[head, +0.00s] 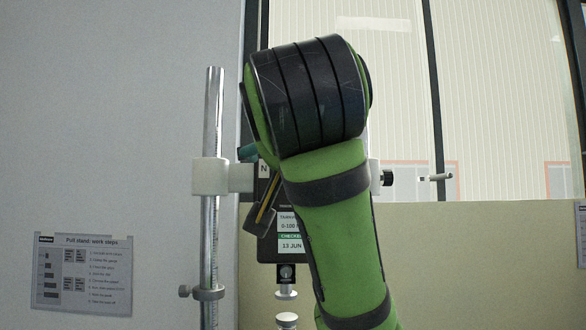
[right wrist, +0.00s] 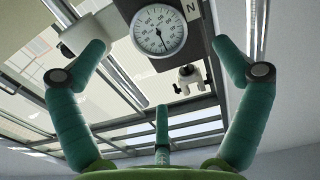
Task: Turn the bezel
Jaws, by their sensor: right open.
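The round dial (right wrist: 158,28) has a white face with a dark needle pointing down, ringed by a thin bezel (right wrist: 133,32), in the upper middle of the right wrist view. It sits on a dark gauge body marked N, seen partly in the head view (head: 266,250) with labels below. My right gripper (right wrist: 158,48) is open, its teal fingers on either side of the dial and apart from it. A third finger points up from below. In the head view my arm hides the dial; one teal fingertip (head: 247,152) shows. My left gripper is out of view.
A steel column (head: 212,125) with a white clamp block (head: 210,177) stands left of the gauge. A second white block with a black knob (head: 387,178) is at right. A plunger rod (head: 286,292) hangs below the gauge. A work-steps sign (head: 82,272) is on the wall.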

